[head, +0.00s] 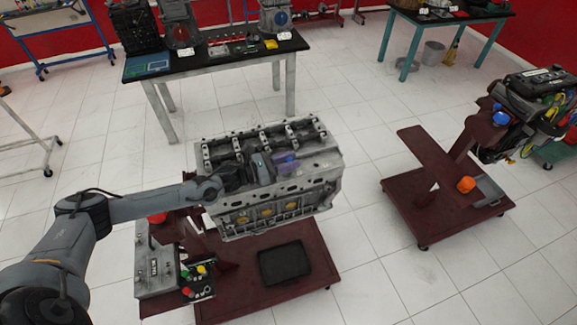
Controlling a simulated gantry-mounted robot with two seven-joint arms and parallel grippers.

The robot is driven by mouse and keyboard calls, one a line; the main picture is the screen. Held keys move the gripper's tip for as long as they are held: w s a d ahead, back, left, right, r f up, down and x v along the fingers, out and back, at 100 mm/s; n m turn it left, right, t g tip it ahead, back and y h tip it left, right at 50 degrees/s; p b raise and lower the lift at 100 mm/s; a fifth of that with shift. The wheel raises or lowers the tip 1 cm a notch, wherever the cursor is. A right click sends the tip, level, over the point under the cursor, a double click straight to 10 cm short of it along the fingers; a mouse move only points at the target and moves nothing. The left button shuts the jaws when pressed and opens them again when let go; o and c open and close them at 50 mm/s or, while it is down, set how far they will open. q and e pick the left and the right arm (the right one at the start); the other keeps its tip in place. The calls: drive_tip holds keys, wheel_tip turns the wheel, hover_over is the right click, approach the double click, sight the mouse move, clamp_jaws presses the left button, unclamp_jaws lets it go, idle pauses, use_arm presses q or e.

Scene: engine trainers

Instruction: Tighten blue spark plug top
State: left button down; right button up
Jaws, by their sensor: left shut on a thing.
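The engine block (318,192) stands on a dark red wheeled stand in the middle of the head view. My left arm reaches in from the left, and my left gripper (264,168) is over the top of the block. It is shut on a small translucent blue-violet piece (287,160), which looks like the blue spark plug top. The gripper partly hides this piece, and I cannot tell how it sits in the block. My right gripper is not in view.
A second engine (535,105) on a red cart stands at the right. A black-topped workbench (215,62) is behind. White floor lies between.

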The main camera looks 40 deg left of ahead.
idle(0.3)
use_arm(q)
drive_tip(key=c, duration=0.9)
unclamp_jaws()
drive_tip(key=shift+c, duration=0.2)
drive_tip(key=shift+s+a+f+b, duration=0.1)
drive_tip(key=shift+s+a+b, duration=0.2)
drive_tip(key=shift+s, duration=0.1)
drive_tip(key=b+v, duration=0.1)
drive_tip(key=v, duration=0.7)
drive_tip(key=shift+s+a, duration=0.5)
drive_tip(key=shift+s, duration=0.2)
